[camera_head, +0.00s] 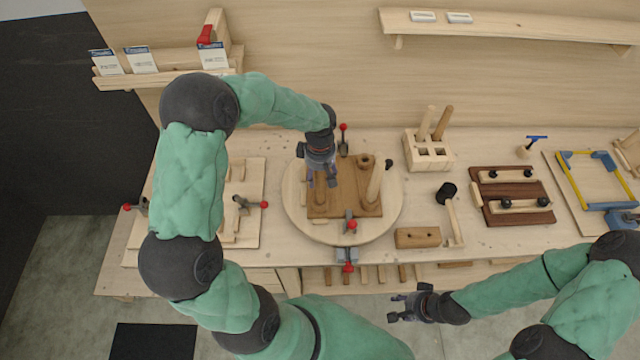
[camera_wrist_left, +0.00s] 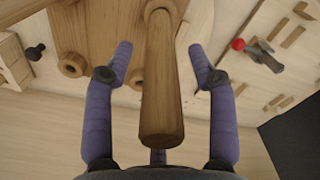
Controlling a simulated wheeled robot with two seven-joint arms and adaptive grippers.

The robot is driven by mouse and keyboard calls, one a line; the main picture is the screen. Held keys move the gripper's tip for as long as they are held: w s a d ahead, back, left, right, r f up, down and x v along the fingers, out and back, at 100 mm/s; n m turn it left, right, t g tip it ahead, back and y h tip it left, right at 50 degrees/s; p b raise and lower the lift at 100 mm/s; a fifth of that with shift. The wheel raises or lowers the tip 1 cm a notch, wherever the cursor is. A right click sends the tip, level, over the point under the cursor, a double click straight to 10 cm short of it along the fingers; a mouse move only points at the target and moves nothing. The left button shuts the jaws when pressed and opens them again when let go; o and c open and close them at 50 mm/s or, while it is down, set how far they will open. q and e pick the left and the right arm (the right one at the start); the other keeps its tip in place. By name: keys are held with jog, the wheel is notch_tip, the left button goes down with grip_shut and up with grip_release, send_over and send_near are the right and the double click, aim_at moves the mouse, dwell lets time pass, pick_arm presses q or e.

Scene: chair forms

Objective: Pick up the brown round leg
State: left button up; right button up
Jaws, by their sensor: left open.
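A brown round leg (camera_wrist_left: 161,85) stands up from a brown board (camera_head: 345,204) on the round turntable. In the wrist view it is in the middle, with its near end toward the camera. My left gripper (camera_head: 321,183) is above the board with its fingers pointing down; it also shows in the wrist view (camera_wrist_left: 160,68). Its fingers are open, one on each side of the leg, with gaps visible. In the head view the gripper mostly hides this leg. A paler leg (camera_head: 376,182) stands at the board's right side. My right gripper (camera_head: 393,307) is open and empty in front of the bench.
The round turntable (camera_head: 293,208) has red-knobbed clamps around the board. A wooden holder (camera_head: 411,153) with two upright round legs stands to the right. A mallet-like tool (camera_head: 448,200), a wooden block (camera_head: 417,238) and a dark red-brown jig (camera_head: 510,187) lie further right.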

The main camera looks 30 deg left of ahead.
pick_arm(q)
grip_shut()
jog(key=shift+r, duration=0.15)
